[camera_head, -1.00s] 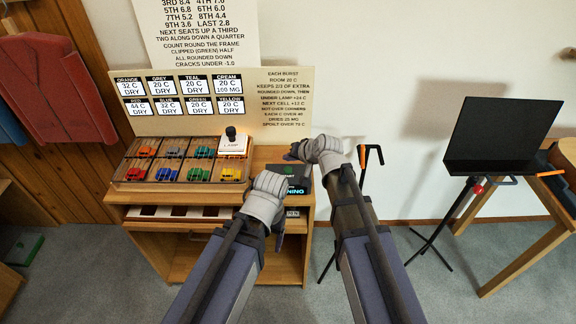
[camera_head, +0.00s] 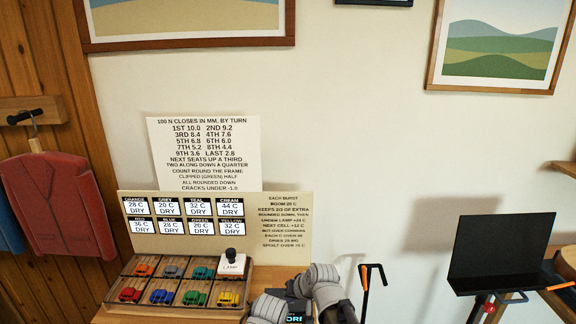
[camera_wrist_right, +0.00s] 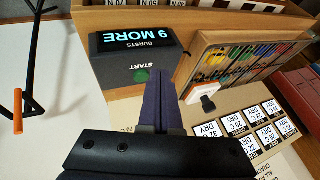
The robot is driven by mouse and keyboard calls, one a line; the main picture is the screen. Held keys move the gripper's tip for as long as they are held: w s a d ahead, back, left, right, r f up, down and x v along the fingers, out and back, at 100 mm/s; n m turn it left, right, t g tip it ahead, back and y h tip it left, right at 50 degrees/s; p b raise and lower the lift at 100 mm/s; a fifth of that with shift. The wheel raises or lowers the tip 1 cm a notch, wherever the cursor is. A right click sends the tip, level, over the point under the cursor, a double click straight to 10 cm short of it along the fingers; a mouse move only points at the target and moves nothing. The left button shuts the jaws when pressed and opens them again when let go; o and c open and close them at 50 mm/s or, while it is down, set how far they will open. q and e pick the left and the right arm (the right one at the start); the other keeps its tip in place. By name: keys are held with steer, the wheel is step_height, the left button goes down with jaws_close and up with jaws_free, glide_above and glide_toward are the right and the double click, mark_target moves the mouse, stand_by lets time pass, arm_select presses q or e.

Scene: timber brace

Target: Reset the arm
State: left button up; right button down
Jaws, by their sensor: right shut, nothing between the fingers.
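My right gripper (camera_wrist_right: 159,80) is shut and empty in the right wrist view. Its dark fingertips are beside the green START button (camera_wrist_right: 141,76) on a black box whose screen (camera_wrist_right: 138,43) reads "BURSTS 9 MORE". I cannot tell whether they touch the button. In the head view my right wrist (camera_head: 326,284) shows at the bottom, partly over the black box. A white lamp block (camera_head: 233,266) with a black knob stands on the rear right cell of the wooden tray (camera_head: 113,302).
Several coloured toy cars sit in the tray cells. A sign board (camera_head: 275,223) with temperature cards stands behind, under a text sheet (camera_head: 205,140). At right are an orange-tipped black stand (camera_head: 366,285) and a black panel (camera_head: 502,250). The wall between is clear.

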steer(key=s+d+f+n+g+h, duration=0.1)
steer(key=s+d+n+g+h, duration=0.1)
steer(key=s, duration=0.7)
steer(key=s+d+n+g+h+p, duration=0.1)
steer(key=s+d+g+h, duration=0.2)
steer(key=s, duration=0.7)
steer(key=shift+s+d+f+n+h, duration=0.15)
steer(key=shift+d+f+n+h, duration=0.2)
steer(key=shift+d, duration=0.2)
